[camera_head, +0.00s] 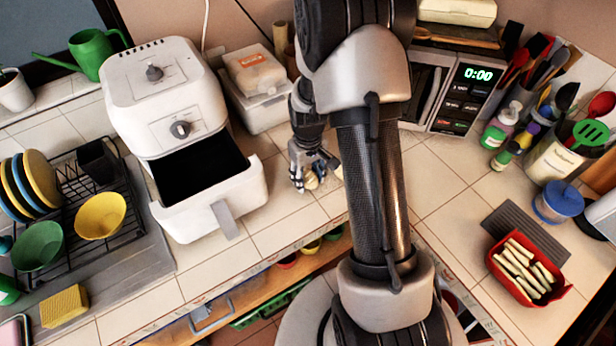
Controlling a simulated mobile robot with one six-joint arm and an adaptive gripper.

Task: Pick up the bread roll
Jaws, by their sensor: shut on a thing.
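My gripper (313,170) is low over the tiled counter (285,215), between the air fryer and my arm's upright link. It is shut on a small tan bread roll (312,181). The fingers hide much of the roll. I cannot tell whether the roll touches the counter.
A white air fryer (165,85) with its drawer (215,200) pulled out stands left of my gripper. A white container (255,95) is behind. A microwave (455,95) stands right of my arm. A red tray (500,275) of pale sticks is at the right. Counter in front is clear.

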